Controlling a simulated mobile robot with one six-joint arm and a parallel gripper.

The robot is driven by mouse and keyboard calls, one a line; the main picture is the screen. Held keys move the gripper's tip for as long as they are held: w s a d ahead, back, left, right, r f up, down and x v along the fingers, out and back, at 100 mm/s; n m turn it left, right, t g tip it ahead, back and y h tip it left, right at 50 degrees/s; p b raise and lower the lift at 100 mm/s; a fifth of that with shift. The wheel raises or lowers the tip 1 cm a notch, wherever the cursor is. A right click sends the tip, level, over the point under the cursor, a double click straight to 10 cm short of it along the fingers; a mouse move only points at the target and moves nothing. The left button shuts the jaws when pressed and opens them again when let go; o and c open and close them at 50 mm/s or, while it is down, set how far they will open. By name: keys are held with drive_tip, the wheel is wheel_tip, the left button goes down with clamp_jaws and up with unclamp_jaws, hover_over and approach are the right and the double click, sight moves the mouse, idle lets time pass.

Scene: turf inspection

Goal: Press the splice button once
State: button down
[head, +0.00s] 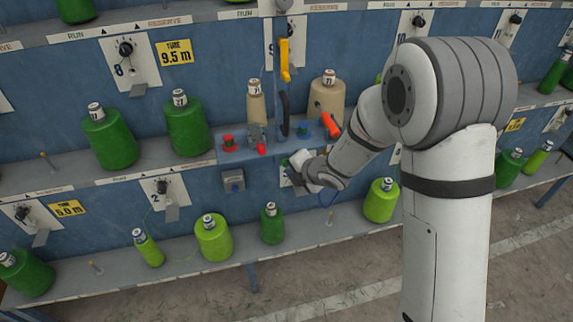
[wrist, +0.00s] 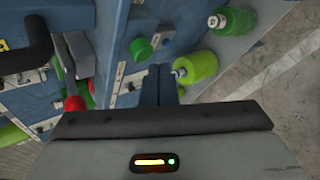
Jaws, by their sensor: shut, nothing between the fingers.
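A blue ledge (head: 255,148) on the rack carries a red mushroom-shaped button (head: 228,143), a smaller red knob (head: 262,149) and a dark green-blue button (head: 303,130). I cannot read which one is marked as the splice button. My gripper (head: 298,160) is just below and in front of the ledge, near the green-blue button, with a visible gap. In the wrist view my gripper (wrist: 158,86) has its dark fingers together and empty. A red button (wrist: 75,103) shows there at left, and a round green thing (wrist: 140,48) lies beyond the fingers; I cannot tell what it is.
An orange-red handle (head: 330,125) and a black curved handle (head: 285,113) stand close to my gripper. A yellow lever (head: 285,60) is above. A small grey box (head: 233,180) hangs below the ledge. Green yarn cones (head: 188,125) line the shelves.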

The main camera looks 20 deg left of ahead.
drive_tip(key=shift+w+a, duration=0.2)
drive_tip(key=shift+w, duration=0.1)
drive_tip(key=shift+w+a, duration=0.25)
drive_tip(key=shift+w, duration=0.2)
idle(0.8)
drive_tip(key=shift+s, duration=0.1)
drive_tip(key=shift+s+d+b, duration=0.5)
drive_tip(key=shift+s+b, duration=0.05)
drive_tip(key=shift+s, duration=0.15)
drive_tip(key=shift+s, duration=0.1)
drive_tip(key=shift+s+d+b, duration=0.4)
drive_tip(key=shift+s+d, duration=0.05)
drive_tip(key=shift+s, duration=0.25)
drive_tip(key=shift+s+d+b, duration=0.4)
drive_tip(key=shift+s, duration=0.25)
drive_tip(key=shift+s+d+b, duration=0.4)
drive_tip(key=shift+s+d, duration=0.05)
drive_tip(key=shift+s, duration=0.25)
